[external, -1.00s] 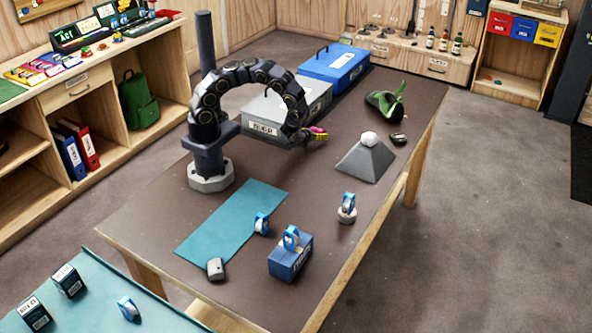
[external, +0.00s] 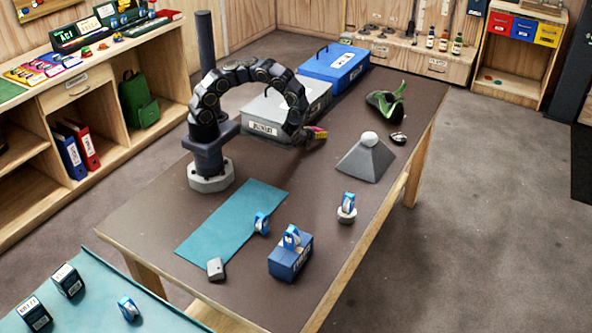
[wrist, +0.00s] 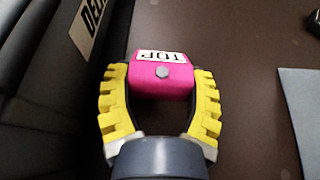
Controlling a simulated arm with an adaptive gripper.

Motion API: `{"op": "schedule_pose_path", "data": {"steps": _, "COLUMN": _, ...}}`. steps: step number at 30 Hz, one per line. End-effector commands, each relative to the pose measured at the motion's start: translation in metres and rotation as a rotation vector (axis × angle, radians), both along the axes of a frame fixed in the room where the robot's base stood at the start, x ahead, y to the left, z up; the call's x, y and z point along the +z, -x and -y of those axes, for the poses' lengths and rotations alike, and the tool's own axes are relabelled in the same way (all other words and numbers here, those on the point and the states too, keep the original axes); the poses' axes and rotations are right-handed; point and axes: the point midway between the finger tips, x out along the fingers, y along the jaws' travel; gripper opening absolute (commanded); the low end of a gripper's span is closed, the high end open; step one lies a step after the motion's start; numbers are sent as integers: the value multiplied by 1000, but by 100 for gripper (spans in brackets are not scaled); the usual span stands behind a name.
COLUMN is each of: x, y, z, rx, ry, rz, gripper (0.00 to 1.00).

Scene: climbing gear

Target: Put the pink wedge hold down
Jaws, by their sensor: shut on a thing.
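The pink wedge hold (wrist: 161,80) has a white label reading TOP and a grey bolt in its face. In the wrist view it sits between the two yellow ridged fingers of my gripper (wrist: 160,95), which are shut on it. In the external view my gripper (external: 317,133) is small, with a bit of pink showing, close beside the front right of the grey labelled case (external: 284,108). I cannot tell whether the hold touches the brown tabletop below.
A grey pyramid (external: 365,160) with a pale ball on top stands to the right. A green and black item (external: 386,104) lies behind it. A teal mat (external: 232,222), a blue box (external: 290,262) and a blue-and-white item (external: 347,203) are nearer. Brown tabletop (external: 310,185) is clear in the middle.

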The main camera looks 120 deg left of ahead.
Motion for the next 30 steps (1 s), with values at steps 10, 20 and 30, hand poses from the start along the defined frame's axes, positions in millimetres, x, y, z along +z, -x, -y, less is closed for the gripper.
{"op": "schedule_pose_path", "data": {"steps": 10, "x": 46, "y": -2, "z": -1, "rx": -5, "ry": -10, "rz": 1, "gripper": 24}}
{"op": "schedule_pose_path", "data": {"steps": 20, "x": 93, "y": -1, "z": -1, "rx": -3, "ry": -6, "rz": 1, "gripper": 24}}
{"op": "schedule_pose_path", "data": {"steps": 30, "x": 130, "y": -3, "z": -8, "rx": 3, "ry": -8, "rz": 4, "gripper": 24}}
